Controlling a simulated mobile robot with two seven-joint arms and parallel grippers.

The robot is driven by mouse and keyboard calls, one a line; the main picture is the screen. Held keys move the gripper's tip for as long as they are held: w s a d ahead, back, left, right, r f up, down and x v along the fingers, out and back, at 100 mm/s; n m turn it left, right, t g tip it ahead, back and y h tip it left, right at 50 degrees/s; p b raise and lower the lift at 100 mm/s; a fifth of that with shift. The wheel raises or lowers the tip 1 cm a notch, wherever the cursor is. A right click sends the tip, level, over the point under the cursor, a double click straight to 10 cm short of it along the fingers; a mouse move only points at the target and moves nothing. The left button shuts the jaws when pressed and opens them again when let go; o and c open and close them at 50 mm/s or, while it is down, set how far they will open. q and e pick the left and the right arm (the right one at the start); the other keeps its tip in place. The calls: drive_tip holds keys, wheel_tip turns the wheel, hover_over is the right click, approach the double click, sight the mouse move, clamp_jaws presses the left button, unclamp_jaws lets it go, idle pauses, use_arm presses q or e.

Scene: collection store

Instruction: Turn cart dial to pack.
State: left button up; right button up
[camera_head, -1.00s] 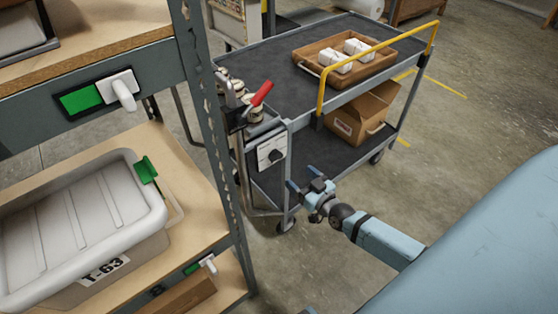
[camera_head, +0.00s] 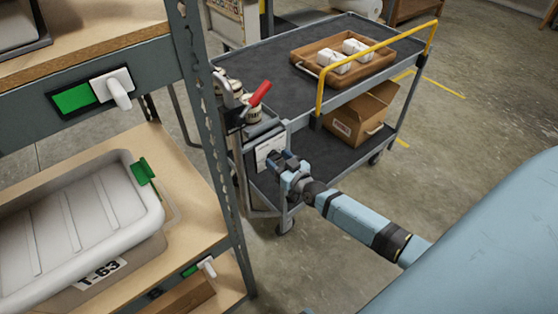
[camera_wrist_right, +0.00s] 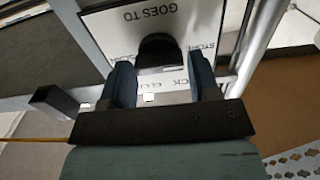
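The cart (camera_head: 275,62) is a grey two-deck trolley with a yellow handle rail. A white label plate (camera_head: 264,152) is on its near end post. In the right wrist view the plate (camera_wrist_right: 190,22) carries upside-down lettering, including "GOES TO", partly covered. The black dial (camera_wrist_right: 158,48) stands out from the plate there; its pointing direction is unclear. In the head view my gripper hides the dial. My right gripper (camera_head: 281,158) is at the plate. In the wrist view its fingers (camera_wrist_right: 162,75) are apart, with the dial between and just beyond their tips; contact is unclear. My left gripper is out of view.
A shelf rack upright (camera_head: 208,130) stands close left of the cart end. A lidded grey tote (camera_head: 85,225) is on the rack. A red-handled lever (camera_head: 260,94) sits above the plate. A wooden tray (camera_head: 372,68) and a cardboard box (camera_head: 352,125) are on the cart.

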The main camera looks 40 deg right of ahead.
drive_tip(key=c, duration=0.5)
drive_tip(key=shift+m, duration=0.3)
drive_tip(key=m, duration=0.2)
drive_tip(key=shift+m, duration=0.3)
drive_tip(key=m, duration=0.3)
drive_tip(key=shift+d+f+m, duration=0.1)
drive_tip(key=shift+m, duration=0.2)
drive_tip(key=m, duration=0.3)
drive_tip(key=shift+f+m+b, duration=0.1)
drive_tip(key=shift+m+b, duration=0.2)
drive_tip(key=shift+b, duration=0.1)
drive_tip(key=shift+d+m, duration=0.1)
drive_tip(key=shift+m, duration=0.5)
